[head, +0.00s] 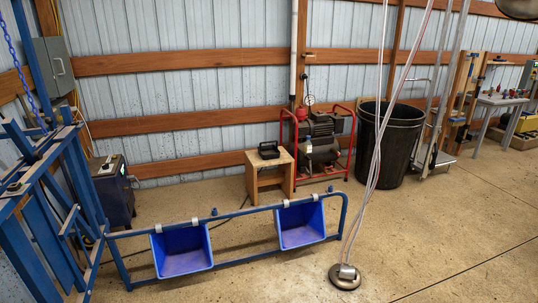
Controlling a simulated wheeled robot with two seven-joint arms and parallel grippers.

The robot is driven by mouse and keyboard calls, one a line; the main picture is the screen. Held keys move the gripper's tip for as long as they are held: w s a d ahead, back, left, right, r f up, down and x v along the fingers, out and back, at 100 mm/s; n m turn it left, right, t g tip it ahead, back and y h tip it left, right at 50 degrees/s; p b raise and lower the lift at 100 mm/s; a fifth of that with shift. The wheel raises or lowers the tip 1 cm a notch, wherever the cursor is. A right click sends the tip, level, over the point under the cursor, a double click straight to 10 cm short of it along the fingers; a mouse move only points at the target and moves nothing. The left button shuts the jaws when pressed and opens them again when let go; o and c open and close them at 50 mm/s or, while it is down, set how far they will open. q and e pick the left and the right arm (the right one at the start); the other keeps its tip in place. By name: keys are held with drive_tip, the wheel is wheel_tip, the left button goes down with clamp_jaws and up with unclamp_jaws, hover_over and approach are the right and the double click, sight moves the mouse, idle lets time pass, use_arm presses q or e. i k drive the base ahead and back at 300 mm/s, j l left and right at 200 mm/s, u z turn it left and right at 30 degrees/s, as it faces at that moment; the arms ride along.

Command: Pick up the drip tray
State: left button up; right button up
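I cannot identify a drip tray for certain in the head view. Two blue open bins hang by light clips on a blue rail: the left bin (182,250) and the right bin (300,225). A small black object (268,150) rests on a wooden stool (270,175) near the back wall; I cannot tell what it is. Neither of my grippers shows in the head view.
A blue metal frame (50,200) stands at the left. Pale hoses (376,140) run down to a round metal piece (345,275) near the floor. A red-framed compressor (320,145) and a black barrel (390,140) stand behind. The concrete floor at right is clear.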

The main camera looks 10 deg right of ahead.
sight(268, 152)
drive_tip(key=i+l+z, duration=0.7)
drive_tip(key=i, duration=0.25)
